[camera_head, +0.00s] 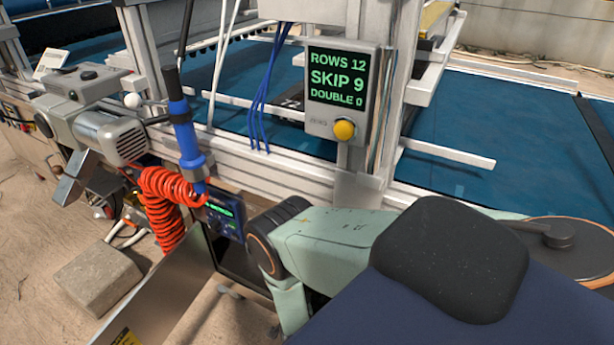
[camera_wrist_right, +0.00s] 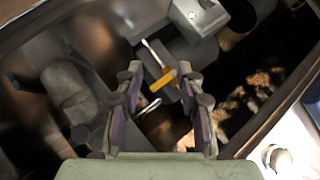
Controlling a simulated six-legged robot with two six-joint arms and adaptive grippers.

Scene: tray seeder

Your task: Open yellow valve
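A small yellow valve handle (camera_wrist_right: 163,81) shows in the right wrist view, set among metal fittings inside a dark, open compartment. My right gripper (camera_wrist_right: 165,90) is open. Its two fingers stand apart on either side of the yellow handle in that picture, with no visible contact; the depth between them is hard to judge. In the head view my right arm reaches down toward the lower middle, and its gripper is hidden. My left gripper shows in neither view.
The compartment's metal rim (camera_wrist_right: 260,133) runs close to the right gripper. In the head view there are a display box (camera_head: 341,92) with a round yellow button (camera_head: 344,130), a coiled red hose (camera_head: 163,195), a grey motor (camera_head: 110,138) and a concrete block (camera_head: 98,278).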

